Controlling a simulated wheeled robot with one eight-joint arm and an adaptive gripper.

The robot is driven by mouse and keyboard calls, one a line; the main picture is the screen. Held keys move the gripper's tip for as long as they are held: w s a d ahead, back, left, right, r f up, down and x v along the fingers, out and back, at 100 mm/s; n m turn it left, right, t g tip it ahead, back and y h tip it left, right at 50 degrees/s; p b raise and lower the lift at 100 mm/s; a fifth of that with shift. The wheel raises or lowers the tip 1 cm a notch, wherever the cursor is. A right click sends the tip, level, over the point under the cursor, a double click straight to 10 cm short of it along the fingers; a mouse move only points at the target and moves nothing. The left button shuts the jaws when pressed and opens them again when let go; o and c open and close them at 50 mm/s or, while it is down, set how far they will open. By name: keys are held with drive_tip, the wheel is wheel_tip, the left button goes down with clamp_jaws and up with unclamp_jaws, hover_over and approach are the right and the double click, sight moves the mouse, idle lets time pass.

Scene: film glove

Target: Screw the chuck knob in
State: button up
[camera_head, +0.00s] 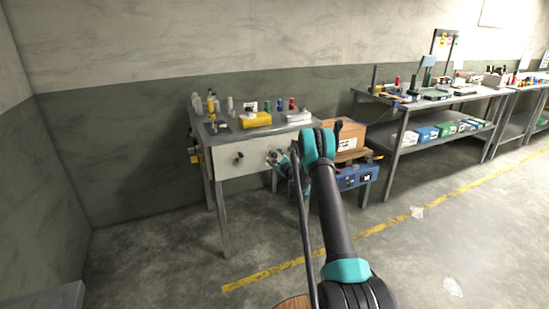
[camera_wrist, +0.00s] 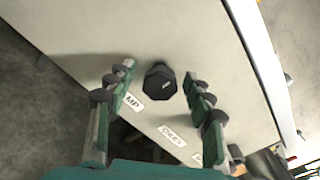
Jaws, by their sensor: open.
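The black faceted chuck knob (camera_wrist: 160,82) stands on the pale panel (camera_wrist: 150,30) in the wrist view. My gripper (camera_wrist: 159,74) is open, with one finger on each side of the knob and a visible gap to each. I cannot tell how far the knob sits into the panel. In the head view my gripper (camera_head: 272,158) is at the right part of the table's pale front panel (camera_head: 224,166). A dark knob (camera_head: 238,158) shows on that panel left of the gripper; I cannot tell whether it is the same one.
White labels (camera_wrist: 172,135) are on the panel close to the fingers. The metal table (camera_head: 215,135) carries bottles and a yellow item (camera_head: 257,120). A cardboard box (camera_head: 348,136) and a blue case (camera_head: 356,176) stand to the right. The floor in front of the table is open.

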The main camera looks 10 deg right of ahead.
drive_tip(key=c, duration=1.2)
drive_tip(key=shift+m, duration=0.4)
